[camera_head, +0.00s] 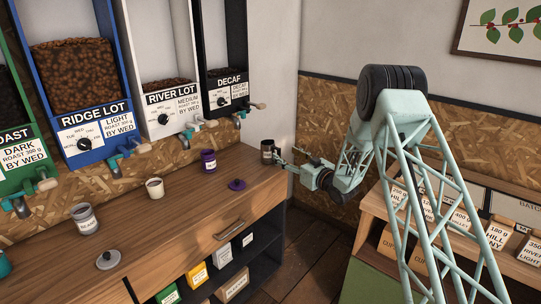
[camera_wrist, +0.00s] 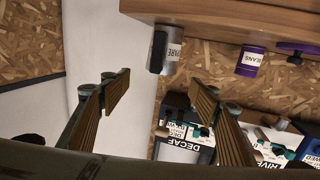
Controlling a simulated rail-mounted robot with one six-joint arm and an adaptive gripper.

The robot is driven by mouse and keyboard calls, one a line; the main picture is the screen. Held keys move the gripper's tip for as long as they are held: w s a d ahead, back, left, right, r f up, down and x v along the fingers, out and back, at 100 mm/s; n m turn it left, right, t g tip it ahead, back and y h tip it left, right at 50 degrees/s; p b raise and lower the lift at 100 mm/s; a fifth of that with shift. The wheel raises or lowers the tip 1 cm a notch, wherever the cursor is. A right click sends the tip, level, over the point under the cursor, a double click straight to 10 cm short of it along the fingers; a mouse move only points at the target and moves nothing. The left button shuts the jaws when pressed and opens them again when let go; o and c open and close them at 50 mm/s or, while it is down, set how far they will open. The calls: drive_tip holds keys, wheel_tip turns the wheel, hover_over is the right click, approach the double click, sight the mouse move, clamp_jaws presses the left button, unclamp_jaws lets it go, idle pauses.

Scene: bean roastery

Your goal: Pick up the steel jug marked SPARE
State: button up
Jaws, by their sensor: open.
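The steel jug (camera_head: 267,155) stands upright at the far right end of the wooden counter, beside the wall corner. In the wrist view the jug (camera_wrist: 168,62) appears upside down, with a dark handle on its left and a white label whose visible letters read "PARE". My gripper (camera_head: 284,160) is close to the right of the jug in the head view. In the wrist view my gripper (camera_wrist: 161,78) is open, its two ribbed fingers apart with nothing between them. The jug lies beyond the fingertips, roughly in line with the gap.
A purple tin (camera_head: 209,160) and its purple lid (camera_head: 237,184) are left of the jug. A cream cup (camera_head: 155,188), a grey jar (camera_head: 85,218) and a grey lid (camera_head: 108,259) stand further left. Bean dispensers (camera_head: 227,92) hang above. A shelf with bags (camera_head: 398,197) is right.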

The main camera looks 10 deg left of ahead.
sight(272, 148)
drive_tip(key=shift+s+a+f, duration=0.15)
drive_tip(key=shift+a+f, duration=0.1)
drive_tip(key=shift+f, duration=0.2)
drive_tip(key=shift+b+x, duration=0.45)
drive_tip(key=shift+x, duration=3.85)
drive_tip(key=shift+a+r, duration=0.15)
drive_tip(key=shift+b+x, duration=0.55)
drive_tip(key=shift+x, duration=2)
drive_tip(key=shift+c, duration=0.7)
drive_tip(key=c, duration=0.9)
drive_tip(key=shift+r, duration=0.15)
